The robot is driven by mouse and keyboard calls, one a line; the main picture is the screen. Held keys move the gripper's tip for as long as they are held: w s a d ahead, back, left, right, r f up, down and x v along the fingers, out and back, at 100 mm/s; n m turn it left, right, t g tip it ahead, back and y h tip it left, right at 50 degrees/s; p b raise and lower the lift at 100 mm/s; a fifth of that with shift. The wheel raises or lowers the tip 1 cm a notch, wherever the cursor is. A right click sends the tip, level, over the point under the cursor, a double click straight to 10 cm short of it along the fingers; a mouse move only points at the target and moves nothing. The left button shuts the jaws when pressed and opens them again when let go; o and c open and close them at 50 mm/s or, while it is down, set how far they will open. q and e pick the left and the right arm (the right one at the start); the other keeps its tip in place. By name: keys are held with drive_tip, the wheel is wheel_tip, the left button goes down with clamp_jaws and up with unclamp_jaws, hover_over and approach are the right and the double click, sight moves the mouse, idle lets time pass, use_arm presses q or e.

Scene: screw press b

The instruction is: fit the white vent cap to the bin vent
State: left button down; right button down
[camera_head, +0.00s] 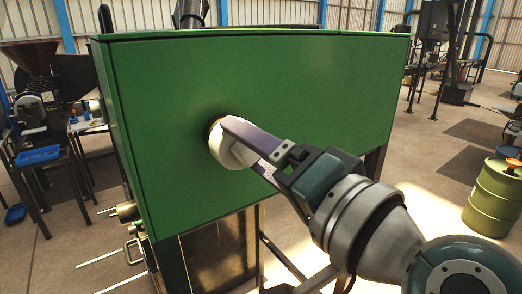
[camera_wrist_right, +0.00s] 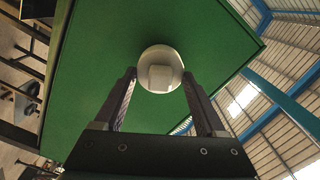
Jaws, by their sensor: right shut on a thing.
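The white vent cap (camera_head: 221,152) is at the front face of the green bin (camera_head: 320,75). My right gripper (camera_head: 236,143) is shut on the cap, with one finger on each side of it. In the right wrist view the round cap (camera_wrist_right: 160,56), with a squarish raised middle, shows between the fingertips (camera_wrist_right: 158,78) against the green face. A thin brownish rim shows at the cap's upper edge in the head view. The cap hides the bin vent, so I cannot tell whether it is seated or just in front. My left gripper is not in view.
A green drum (camera_head: 494,198) stands at the far right. A dark table with a blue tray (camera_head: 38,157) stands at the left. Metal rods and a handle (camera_head: 127,211) stick out at the bin's lower left. The floor right of the bin is fairly clear.

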idle(0.4)
unclamp_jaws()
drive_tip(key=b+v, duration=0.2)
drive_tip(key=v, duration=0.8)
drive_tip(key=shift+b, duration=0.3)
